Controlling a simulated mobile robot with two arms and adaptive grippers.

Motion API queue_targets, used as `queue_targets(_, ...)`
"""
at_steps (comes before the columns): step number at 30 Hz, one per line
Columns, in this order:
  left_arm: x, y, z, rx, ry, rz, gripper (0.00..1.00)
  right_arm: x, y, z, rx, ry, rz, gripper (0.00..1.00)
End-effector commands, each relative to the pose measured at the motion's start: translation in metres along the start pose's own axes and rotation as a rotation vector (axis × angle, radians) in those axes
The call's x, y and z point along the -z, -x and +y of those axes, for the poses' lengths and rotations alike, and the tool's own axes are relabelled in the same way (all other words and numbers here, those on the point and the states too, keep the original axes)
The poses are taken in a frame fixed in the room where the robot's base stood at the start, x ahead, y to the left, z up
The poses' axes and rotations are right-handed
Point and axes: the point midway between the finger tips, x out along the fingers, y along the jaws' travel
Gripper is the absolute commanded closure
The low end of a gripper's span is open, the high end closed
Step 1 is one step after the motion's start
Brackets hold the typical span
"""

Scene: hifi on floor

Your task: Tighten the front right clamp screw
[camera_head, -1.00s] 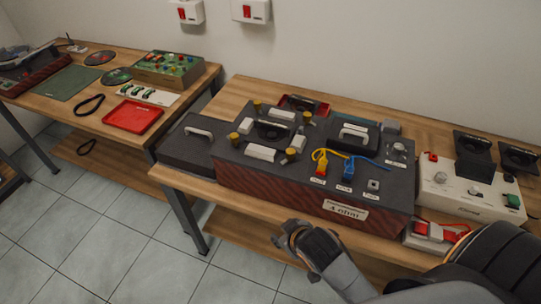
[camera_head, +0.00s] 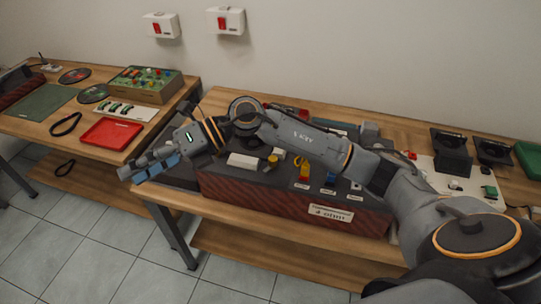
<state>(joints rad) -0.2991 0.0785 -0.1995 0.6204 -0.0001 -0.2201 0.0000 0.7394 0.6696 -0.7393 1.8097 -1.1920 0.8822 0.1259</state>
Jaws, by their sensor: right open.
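A dark fixture box (camera_head: 260,196) with a red patterned front and a "4 ohm" label stands on the wooden bench. One brass clamp screw (camera_head: 273,160) shows at the front right of its clamp area, beside a pale block (camera_head: 244,160). My right arm crosses over the box and hides the other clamp screws and much of the top. My right gripper (camera_head: 137,172) is open and empty, pointing left beyond the box's left end, above the gap between the benches. My left gripper is not in view.
Yellow and blue plugs stand on the box right of the screw. A white panel (camera_head: 455,180) and dark stands (camera_head: 452,150) are at the right. The left bench (camera_head: 90,138) holds a red tray (camera_head: 111,132) and a green board (camera_head: 146,84).

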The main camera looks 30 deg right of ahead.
Motion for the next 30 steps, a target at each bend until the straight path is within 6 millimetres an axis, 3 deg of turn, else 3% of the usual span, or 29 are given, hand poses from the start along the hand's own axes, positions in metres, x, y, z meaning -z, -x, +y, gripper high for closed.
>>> queue_targets(3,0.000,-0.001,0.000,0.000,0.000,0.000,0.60,0.005,0.052,-0.049,0.323,0.129,0.252,0.53)
queue_targets(5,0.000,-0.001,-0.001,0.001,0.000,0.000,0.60,0.005,0.091,-0.072,0.492,0.152,0.362,0.53)
queue_targets(7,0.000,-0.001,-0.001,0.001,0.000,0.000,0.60,0.001,0.142,-0.091,0.683,0.148,0.467,0.53)
queue_targets(9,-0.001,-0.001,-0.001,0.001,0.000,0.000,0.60,-0.003,0.193,-0.100,0.851,0.121,0.548,0.53)
queue_targets(12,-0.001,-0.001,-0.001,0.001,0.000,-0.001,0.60,-0.007,0.251,-0.101,1.028,0.065,0.622,0.53)
queue_targets(15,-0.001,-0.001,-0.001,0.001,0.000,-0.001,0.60,-0.009,0.286,-0.097,1.131,0.018,0.660,0.53)
queue_targets(18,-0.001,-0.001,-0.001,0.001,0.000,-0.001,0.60,-0.007,0.299,-0.097,1.171,-0.004,0.678,0.53)
queue_targets(22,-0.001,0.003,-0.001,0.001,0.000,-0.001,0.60,-0.001,0.297,-0.106,1.173,-0.009,0.683,0.53)
queue_targets(30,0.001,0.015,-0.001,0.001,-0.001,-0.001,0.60,0.027,0.285,-0.151,1.170,-0.010,0.685,0.53)
